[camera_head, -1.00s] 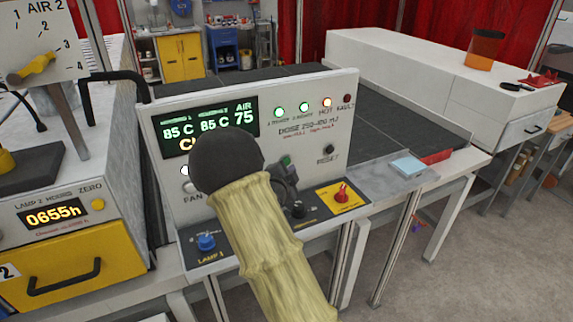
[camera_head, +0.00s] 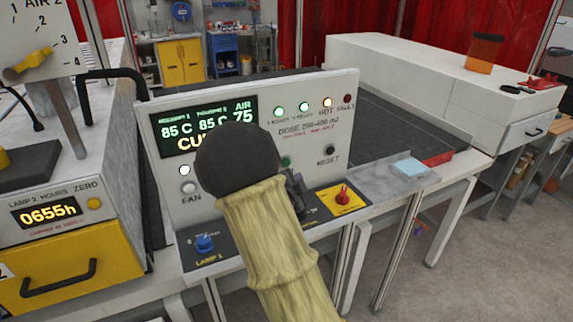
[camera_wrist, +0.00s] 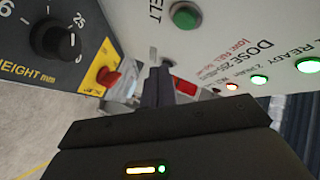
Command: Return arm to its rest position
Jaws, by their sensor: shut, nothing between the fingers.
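My arm, in a pale yellow sleeve with a black rounded joint, reaches up from the bottom of the head view in front of the control panel (camera_head: 310,150). My gripper (camera_head: 298,190) shows only partly beside that joint, close to the panel's lower middle. In the wrist view my gripper (camera_wrist: 155,88) has its dark fingers together, with nothing held. The fingers point past the panel face, near the red rotary switch (camera_wrist: 108,77) and below the green button (camera_wrist: 185,16). I cannot tell the exact gap to the panel. The arm hides part of the panel's middle and its lower knobs.
A blue lamp knob (camera_head: 204,243) and the red switch on its yellow plate (camera_head: 342,198) stand out from the panel's lower ledge. A yellow drawer (camera_head: 75,270) with a black handle is at left. A dark conveyor (camera_head: 400,125) lies behind. Floor at right is open.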

